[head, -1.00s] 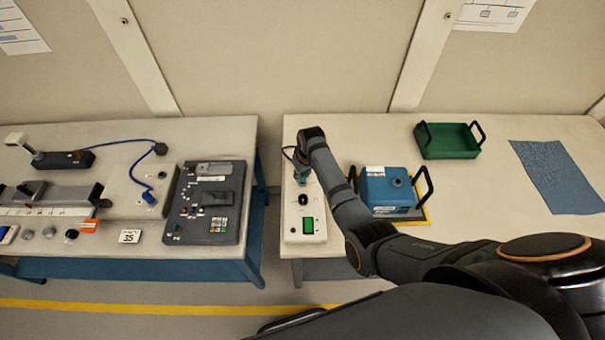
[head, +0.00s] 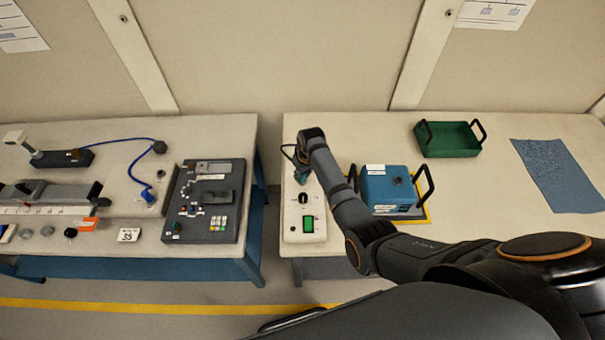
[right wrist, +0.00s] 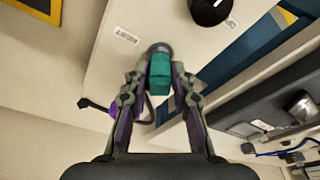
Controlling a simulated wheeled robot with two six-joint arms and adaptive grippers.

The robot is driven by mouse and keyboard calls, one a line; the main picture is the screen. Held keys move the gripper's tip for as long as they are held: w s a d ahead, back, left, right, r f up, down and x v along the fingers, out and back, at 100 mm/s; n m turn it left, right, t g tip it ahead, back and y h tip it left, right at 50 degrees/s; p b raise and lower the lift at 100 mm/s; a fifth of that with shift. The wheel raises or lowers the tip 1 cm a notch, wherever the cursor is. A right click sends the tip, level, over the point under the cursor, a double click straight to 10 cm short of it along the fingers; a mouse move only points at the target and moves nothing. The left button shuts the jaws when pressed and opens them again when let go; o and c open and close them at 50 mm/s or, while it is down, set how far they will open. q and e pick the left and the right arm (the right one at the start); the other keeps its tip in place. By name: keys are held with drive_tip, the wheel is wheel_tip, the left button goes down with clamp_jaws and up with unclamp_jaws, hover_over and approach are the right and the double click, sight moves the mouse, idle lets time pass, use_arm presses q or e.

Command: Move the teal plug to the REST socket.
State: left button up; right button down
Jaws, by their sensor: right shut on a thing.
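The teal plug (right wrist: 160,75) is between the fingers of my right gripper (right wrist: 160,88) in the right wrist view, and the gripper is shut on it. A dark cable runs from it. In the head view the teal plug (head: 302,174) shows below my right gripper (head: 301,160), over the far part of the white control box (head: 312,238). I cannot tell whether the plug is seated in a socket or just above the box. The REST socket cannot be made out; no label is readable. My left gripper is not in view.
A green tray (head: 447,140) and blue mat (head: 560,175) lie farther right. A gap separates the left bench (head: 225,128).

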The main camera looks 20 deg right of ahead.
drive_tip(key=c, duration=1.1)
unclamp_jaws()
drive_tip(key=shift+o, duration=0.2)
wheel_tip(320, 180, up, 12)
drive_tip(key=s, duration=0.2)
drive_tip(key=shift+s+d, duration=0.15)
drive_tip(key=shift+d, duration=0.2)
drive_tip(key=shift+s+f, duration=0.1)
drive_tip(key=shift+f, duration=0.1)
